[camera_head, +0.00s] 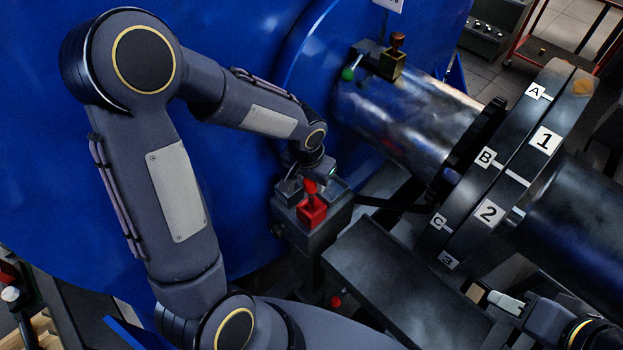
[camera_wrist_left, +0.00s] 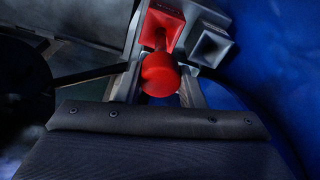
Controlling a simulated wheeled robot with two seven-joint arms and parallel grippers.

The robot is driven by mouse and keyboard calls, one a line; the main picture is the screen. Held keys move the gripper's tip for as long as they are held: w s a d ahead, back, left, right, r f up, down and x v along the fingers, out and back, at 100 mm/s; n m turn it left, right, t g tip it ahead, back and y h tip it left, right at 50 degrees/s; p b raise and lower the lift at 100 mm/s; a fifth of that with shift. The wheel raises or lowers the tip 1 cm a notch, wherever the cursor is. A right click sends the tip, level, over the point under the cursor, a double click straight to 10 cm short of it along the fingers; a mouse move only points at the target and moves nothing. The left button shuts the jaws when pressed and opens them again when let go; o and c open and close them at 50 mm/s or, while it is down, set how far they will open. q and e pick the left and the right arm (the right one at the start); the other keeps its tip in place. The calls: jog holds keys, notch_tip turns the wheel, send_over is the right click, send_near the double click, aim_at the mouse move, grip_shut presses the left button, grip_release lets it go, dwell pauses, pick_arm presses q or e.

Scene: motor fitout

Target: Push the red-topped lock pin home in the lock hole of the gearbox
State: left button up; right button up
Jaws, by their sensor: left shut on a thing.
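The red-topped lock pin (camera_head: 310,186) stands over a red square socket (camera_head: 312,213) on a dark grey block (camera_head: 325,225), which I take to be part of the gearbox. My left gripper (camera_head: 311,177) reaches down from above and is shut on the pin. In the left wrist view the round red top (camera_wrist_left: 160,75) sits between the fingers, with the red socket (camera_wrist_left: 162,24) just beyond it. How deep the pin sits is hidden. My right gripper (camera_head: 490,298) is at the lower right, away from the pin; its jaw opening is unclear.
A grey square socket (camera_wrist_left: 210,46) stands beside the red one. A large blue housing (camera_head: 255,210) rises close behind. A brown-knobbed pin (camera_head: 397,42) stands in a brass block, near a green ball (camera_head: 347,73). Right are a metal shaft (camera_head: 400,115) and a marked coupling (camera_head: 510,165).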

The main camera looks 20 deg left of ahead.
aim_at(312, 204)
pick_arm(q)
jog(key=shift+b, duration=0.35)
dwell(0.7)
jog(key=shift+f+b, duration=3.05)
jog(key=shift+f, duration=0.05)
jog(key=o, duration=1.1)
jog(key=shift+o, duration=0.2)
jog(key=shift+r, duration=0.1)
jog(key=r, duration=0.5)
jog(key=s+r, duration=0.1)
jog(key=r, duration=0.1)
jog(key=shift+a+r+p, duration=0.1)
jog(key=shift+r+p, duration=0.2)
jog(key=shift+r, duration=0.05)
jog(key=shift+s, duration=0.15)
jog(key=s+a, duration=0.4)
jog(key=s, duration=0.7)
jog(key=shift+a, duration=0.3)
